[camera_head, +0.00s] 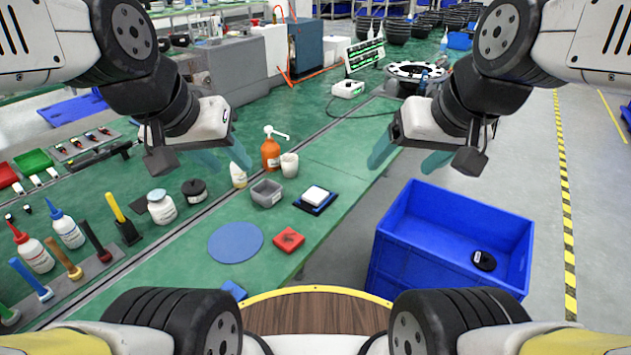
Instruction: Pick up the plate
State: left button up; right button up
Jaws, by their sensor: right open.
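A flat round blue plate (236,242) lies on the green table near its front edge, left of the middle of the head view. My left gripper (224,157) hangs above the table, further back than the plate, with its teal fingertips apart and nothing between them. My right gripper (408,155) is held up to the right of the table's front part, above and behind the blue crate. It is open and empty. Neither gripper touches the plate.
A red block (289,239), a grey bin (266,193) and a black-and-white square item (315,198) stand near the plate. Bottles (161,207) and tools are on the left. A blue crate (430,252) with a black item (484,261) stands right of the table.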

aim_at(316, 196)
jog(key=l+u, duration=0.4)
jog(key=i+l+u, duration=0.1)
jog(key=l+u, duration=0.55)
jog(key=u, duration=0.15)
